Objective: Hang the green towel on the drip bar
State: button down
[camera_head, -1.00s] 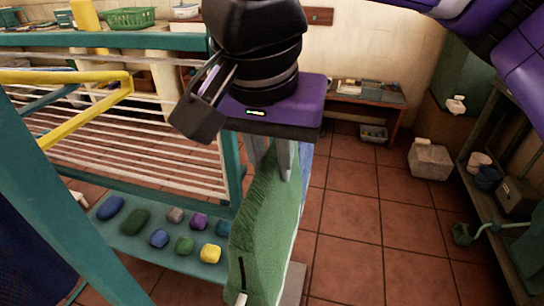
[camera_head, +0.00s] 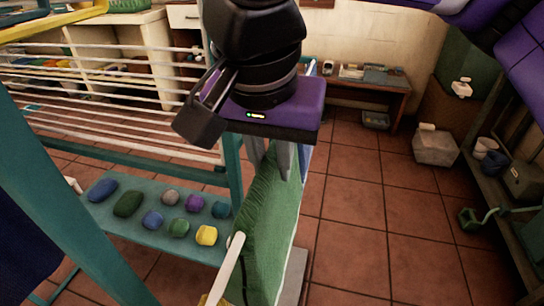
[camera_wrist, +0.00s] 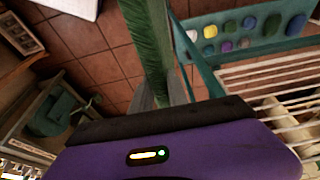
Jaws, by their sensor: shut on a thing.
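My gripper (camera_head: 271,160) is shut on the green towel (camera_head: 268,220), which hangs down from the fingers. The wrist view shows the towel (camera_wrist: 150,45) between the fingers (camera_wrist: 160,98). A teal rack frame (camera_head: 232,170) with white rods (camera_head: 110,118) stands to the left of the towel. A yellow bar (camera_head: 52,20) shows at the upper left, away from the towel. I cannot tell for sure which bar is the drip bar. A pale stick-like piece (camera_head: 229,268) overlaps the towel's lower left in the picture. The towel's lower end is cut off by the frame.
A teal shelf (camera_head: 150,222) low on the rack holds several coloured lumps. A wooden table (camera_head: 350,88) stands at the back wall. A grey block (camera_head: 434,148) and a shelf unit (camera_head: 490,210) are at the right. The tiled floor (camera_head: 365,220) between is clear.

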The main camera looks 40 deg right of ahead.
jog(key=shift+f, duration=0.15)
jog(key=c, duration=1.2)
grip_release()
notch_tip(320, 180, up, 9)
jog(key=p, duration=0.6)
